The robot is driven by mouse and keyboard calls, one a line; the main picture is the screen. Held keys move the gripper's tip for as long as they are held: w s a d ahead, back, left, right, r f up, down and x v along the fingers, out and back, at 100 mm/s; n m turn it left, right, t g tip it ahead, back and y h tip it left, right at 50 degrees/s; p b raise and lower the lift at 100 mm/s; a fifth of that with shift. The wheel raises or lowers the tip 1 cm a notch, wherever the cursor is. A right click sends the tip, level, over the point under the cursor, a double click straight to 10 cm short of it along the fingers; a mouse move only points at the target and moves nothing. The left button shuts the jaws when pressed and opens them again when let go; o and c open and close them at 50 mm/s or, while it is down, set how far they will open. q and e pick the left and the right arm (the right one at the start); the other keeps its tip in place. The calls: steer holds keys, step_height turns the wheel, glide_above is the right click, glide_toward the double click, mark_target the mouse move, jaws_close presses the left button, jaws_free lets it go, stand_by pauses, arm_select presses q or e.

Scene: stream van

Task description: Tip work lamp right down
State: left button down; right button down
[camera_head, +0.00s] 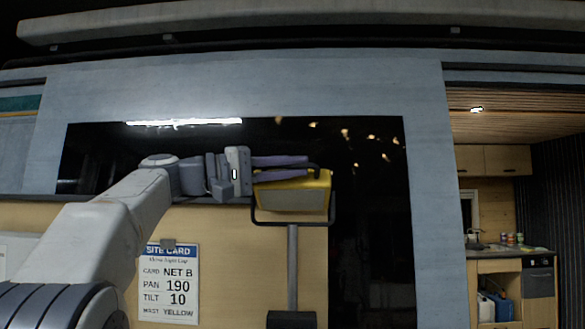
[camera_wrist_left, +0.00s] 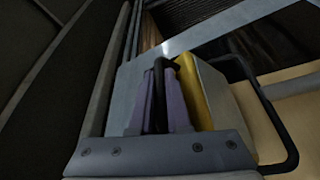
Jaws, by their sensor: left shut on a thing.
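The work lamp (camera_head: 292,197) has a yellow body and a black tube frame, and it sits on top of a grey post in the head view. In the left wrist view its yellow housing (camera_wrist_left: 190,88) shows just right of my fingers. My left gripper (camera_head: 306,168) reaches in from the left along the lamp's top. Its purple fingers (camera_wrist_left: 160,98) are shut on the lamp's black handle bar (camera_wrist_left: 160,70), which passes between them. The lamp's exact tilt is hard to read. My right gripper is out of view.
The lamp's grey post (camera_head: 293,265) stands on a dark base. A van opening with a counter (camera_head: 505,254) and cabinets lies to the right.

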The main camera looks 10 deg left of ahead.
arm_select(q)
steer(key=c, duration=1.2)
jaws_free()
steer(key=shift+f, duration=0.1)
steer(key=shift+o, duration=0.2)
steer(key=shift+a, duration=0.1)
steer(key=b+v, duration=0.1)
steer(key=v, duration=0.9)
steer(key=shift+s+a, duration=0.15)
